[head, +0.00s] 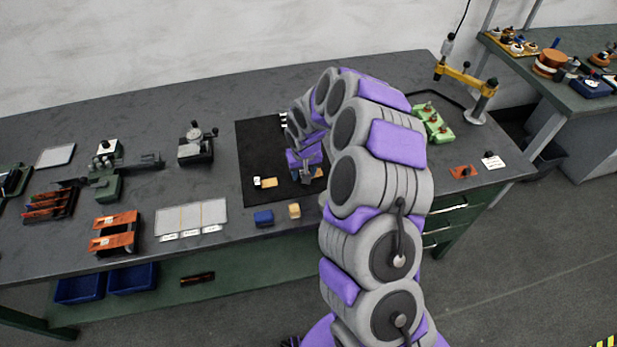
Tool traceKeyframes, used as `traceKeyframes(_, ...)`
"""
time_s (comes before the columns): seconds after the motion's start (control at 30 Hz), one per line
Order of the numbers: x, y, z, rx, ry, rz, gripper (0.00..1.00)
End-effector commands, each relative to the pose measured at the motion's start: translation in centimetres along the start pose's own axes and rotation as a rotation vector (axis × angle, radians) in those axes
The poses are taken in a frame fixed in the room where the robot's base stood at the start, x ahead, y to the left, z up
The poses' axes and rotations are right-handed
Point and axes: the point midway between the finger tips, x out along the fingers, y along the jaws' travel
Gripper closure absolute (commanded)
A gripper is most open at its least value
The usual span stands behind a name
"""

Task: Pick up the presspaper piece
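My gripper (306,178) points down over the right part of a black mat (253,142) on the grey workbench. It is small and dark here, so I cannot tell whether its fingers are open or shut. A small flat tan piece (269,182) lies on the mat to the left of the gripper, beside a small white item (257,181). Another tan bit (318,173) shows just right of the fingers, partly hidden by my arm. I cannot tell which tan piece is the presspaper, or whether the gripper touches one.
A green fixture (436,126) and a yellow-armed stand (466,80) are right. My arm hides the mat's right side.

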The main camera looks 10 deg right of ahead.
Motion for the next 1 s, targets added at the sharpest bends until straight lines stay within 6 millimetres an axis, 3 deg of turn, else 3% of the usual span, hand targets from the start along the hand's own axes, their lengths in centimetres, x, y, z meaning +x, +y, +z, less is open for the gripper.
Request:
traceKeyframes(0.03,0.8,0.0,0.3,-0.001,-0.009,0.000,0.51)
traceKeyframes(0.23,0.6,1.0,0.3,0.003,-0.006,-0.012,0.50)
traceKeyframes(0.43,0.6,1.6,0.3,0.005,-0.005,-0.017,0.70)
traceKeyframes(0.73,0.5,0.7,0.3,0.003,-0.006,-0.006,0.98)
traceKeyframes(1.0,0.4,1.0,0.3,0.003,-0.005,-0.010,1.00)
